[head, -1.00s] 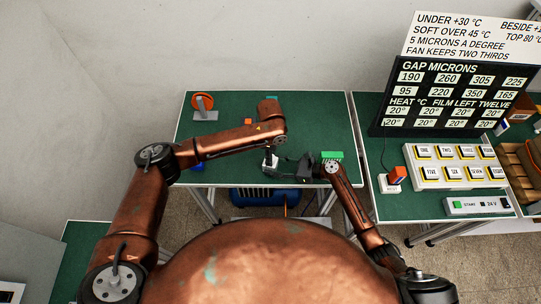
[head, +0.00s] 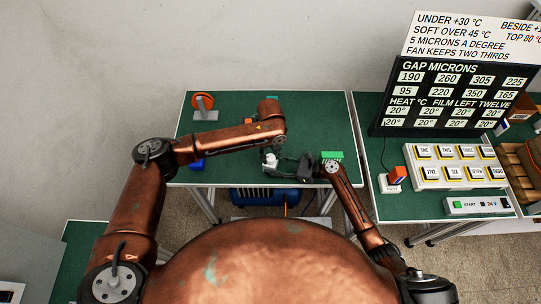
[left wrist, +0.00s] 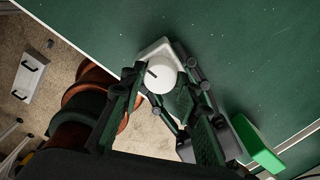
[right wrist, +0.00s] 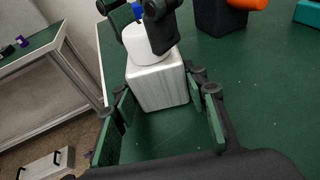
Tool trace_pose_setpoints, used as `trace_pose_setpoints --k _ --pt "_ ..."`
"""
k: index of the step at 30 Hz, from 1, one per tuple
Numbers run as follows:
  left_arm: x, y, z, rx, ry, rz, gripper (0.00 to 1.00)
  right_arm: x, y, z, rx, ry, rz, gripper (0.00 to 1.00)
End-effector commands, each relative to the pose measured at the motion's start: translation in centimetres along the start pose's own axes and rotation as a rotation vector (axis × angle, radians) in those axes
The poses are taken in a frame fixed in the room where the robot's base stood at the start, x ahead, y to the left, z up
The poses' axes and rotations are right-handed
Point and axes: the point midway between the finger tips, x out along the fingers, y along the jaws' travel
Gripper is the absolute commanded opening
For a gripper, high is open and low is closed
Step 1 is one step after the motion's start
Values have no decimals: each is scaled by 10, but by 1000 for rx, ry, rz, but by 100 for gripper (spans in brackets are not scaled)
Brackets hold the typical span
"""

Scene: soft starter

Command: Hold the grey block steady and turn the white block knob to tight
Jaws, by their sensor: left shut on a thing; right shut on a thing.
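A pale grey-white block (right wrist: 158,87) stands near the front edge of the green table, with a round white knob (right wrist: 147,42) on top. In the left wrist view, the knob (left wrist: 161,79) shows a short dark mark on its face. My left gripper (left wrist: 158,88) is shut on the knob, one finger on each side. My right gripper (right wrist: 158,98) is shut on the block, low at its sides. In the head view, both grippers meet at the small white block (head: 270,161), partly hidden by my left gripper.
A green block (head: 332,155) lies beside my right wrist. An orange wheel on a grey stand (head: 203,105), an orange cube (head: 248,121) and a blue object (head: 197,165) share the table. A button panel (head: 440,168) stands on the right table.

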Motion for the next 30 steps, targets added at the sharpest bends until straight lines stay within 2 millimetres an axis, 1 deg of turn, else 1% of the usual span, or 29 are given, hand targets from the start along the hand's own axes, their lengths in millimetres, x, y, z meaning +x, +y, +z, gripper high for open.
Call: trace_pose_setpoints --k 1,6,12,20,30 --pt "0 2 3 33 -5 3 5 -1 1 -2 1 3 1 27" --pt "0 2 3 145 -5 4 5 -1 1 -2 1 3 2 27" --pt "0 2 3 233 -5 4 5 -1 1 -2 1 3 2 27" --pt "0 2 3 281 -5 4 5 -1 1 -2 1 3 2 27" --pt "0 2 3 285 -5 4 5 0 1 -2 1 3 3 27"
